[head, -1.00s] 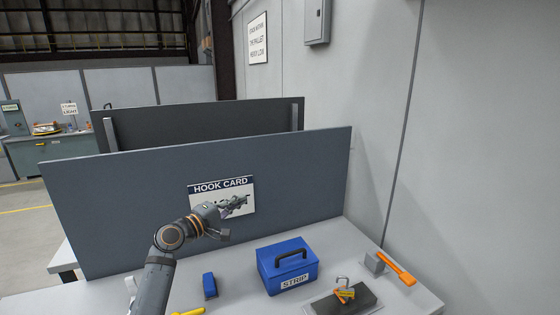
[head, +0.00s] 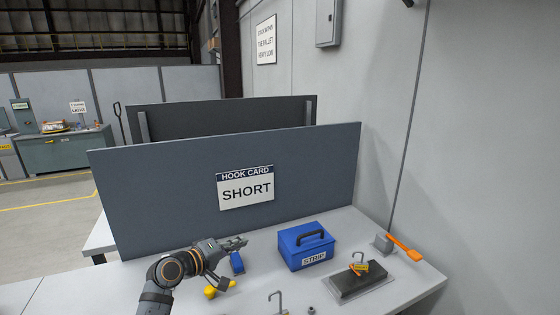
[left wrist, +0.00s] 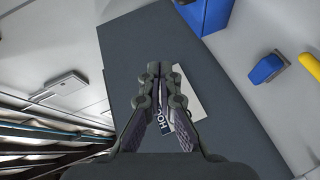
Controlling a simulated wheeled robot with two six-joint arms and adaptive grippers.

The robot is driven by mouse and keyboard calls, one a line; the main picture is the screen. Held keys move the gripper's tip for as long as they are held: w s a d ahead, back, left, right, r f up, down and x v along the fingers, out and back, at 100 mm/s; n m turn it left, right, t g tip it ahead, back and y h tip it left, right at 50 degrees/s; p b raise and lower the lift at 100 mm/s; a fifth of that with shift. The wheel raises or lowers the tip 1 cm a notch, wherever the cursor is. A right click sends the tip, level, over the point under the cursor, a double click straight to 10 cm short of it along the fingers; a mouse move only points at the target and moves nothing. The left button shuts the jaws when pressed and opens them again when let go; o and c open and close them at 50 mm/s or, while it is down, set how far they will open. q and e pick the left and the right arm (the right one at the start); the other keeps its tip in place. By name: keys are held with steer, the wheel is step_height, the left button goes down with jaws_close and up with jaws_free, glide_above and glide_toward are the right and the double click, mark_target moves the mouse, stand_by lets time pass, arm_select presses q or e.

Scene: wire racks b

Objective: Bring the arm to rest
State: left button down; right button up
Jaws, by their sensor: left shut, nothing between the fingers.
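My left gripper (head: 236,243) is shut and empty. In the head view it is above the table (head: 230,290), in front of the grey panel's lower edge and below the hook card (head: 246,188), which reads "SHORT". The small blue object (head: 237,263) shows just below the fingertips; I cannot tell from this view whether they touch. In the left wrist view the closed fingers (left wrist: 158,72) point across the panel (left wrist: 135,38), with the card (left wrist: 187,97) partly behind them. My right gripper is not in view.
A blue box marked "STRIP" (head: 306,247) stands right of the gripper. Further right are a dark pad (head: 365,284) with a hook piece and an orange-handled tool (head: 404,248). A yellow object (head: 210,292) lies below my arm. A loose hook (head: 283,301) is near the front.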

arm_select(q)
steer(key=s+a+f+m+g+y, duration=0.2)
steer(key=s+f+y, duration=0.1)
steer(key=s+f, duration=0.55)
steer(key=s+a+f+m+g+y, duration=0.2)
steer(key=s+a+f+m+g, duration=0.1)
steer(key=s+f, duration=0.55)
steer(key=s+a+f+m+g+y, duration=0.1)
steer(key=s+a+g+y, duration=0.2)
steer(key=s, duration=0.6)
steer(key=s+a+f+m+y, duration=0.15)
steer(key=s+a, duration=0.25)
steer(key=s, duration=0.6)
steer(key=s+a+f+g+b, duration=0.15)
steer(key=f+b, duration=0.25)
steer(key=f, duration=1.3)
steer(key=s+a+f+b, duration=0.2)
steer(key=f+b, duration=0.1)
steer(key=f, duration=1.4)
steer(key=s+f+g+b, duration=0.1)
steer(key=s+f+b, duration=0.4)
steer(key=s+f, duration=1.2)
step_height(320, 180, down, 3)
steer(key=shift+s+a+f+y, duration=0.1)
steer(key=shift+s+a+y, duration=0.25)
steer(key=shift+s+a, duration=0.05)
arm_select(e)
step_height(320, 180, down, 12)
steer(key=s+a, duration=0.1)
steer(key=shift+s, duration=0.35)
